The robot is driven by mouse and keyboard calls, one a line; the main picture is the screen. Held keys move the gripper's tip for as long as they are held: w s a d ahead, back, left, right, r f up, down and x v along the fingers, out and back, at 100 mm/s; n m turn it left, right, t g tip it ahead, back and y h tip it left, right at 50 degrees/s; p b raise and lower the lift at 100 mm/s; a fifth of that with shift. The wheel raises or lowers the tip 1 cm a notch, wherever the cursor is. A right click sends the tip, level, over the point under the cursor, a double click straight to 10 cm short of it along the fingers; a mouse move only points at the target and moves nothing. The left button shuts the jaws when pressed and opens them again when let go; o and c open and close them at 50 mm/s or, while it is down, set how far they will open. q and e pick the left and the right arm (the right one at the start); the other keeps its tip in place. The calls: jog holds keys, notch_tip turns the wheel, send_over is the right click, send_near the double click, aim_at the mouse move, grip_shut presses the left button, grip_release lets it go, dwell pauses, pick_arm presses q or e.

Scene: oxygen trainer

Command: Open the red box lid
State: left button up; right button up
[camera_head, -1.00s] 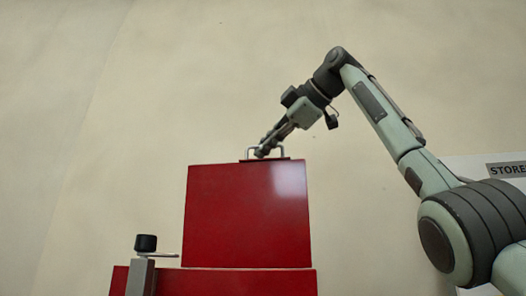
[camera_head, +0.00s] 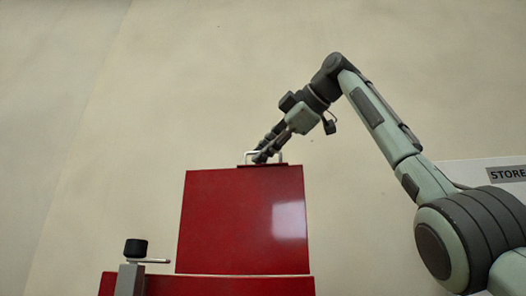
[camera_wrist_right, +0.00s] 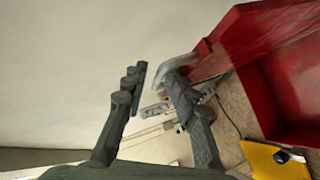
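The red box lid (camera_head: 240,222) stands raised, its broad face filling the lower middle of the head view. A strip of the red box body (camera_head: 210,286) shows below it. The lid's metal handle (camera_head: 279,157) is on its top edge. My right gripper (camera_head: 260,156) is at this handle. In the right wrist view its two fingers (camera_wrist_right: 156,80) are spread apart, and the grey handle (camera_wrist_right: 181,66) lies by the tip of the right-hand finger. I cannot tell whether they touch. The red lid and box (camera_wrist_right: 290,70) show at the right there. My left gripper is out of view.
A grey post with a black knob (camera_head: 135,250) stands in front of the box at the left. A yellow item (camera_wrist_right: 270,160) lies low in the wrist view.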

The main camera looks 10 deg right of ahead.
jog(key=v, duration=1.2)
jog(key=shift+f, duration=0.1)
dwell(0.4)
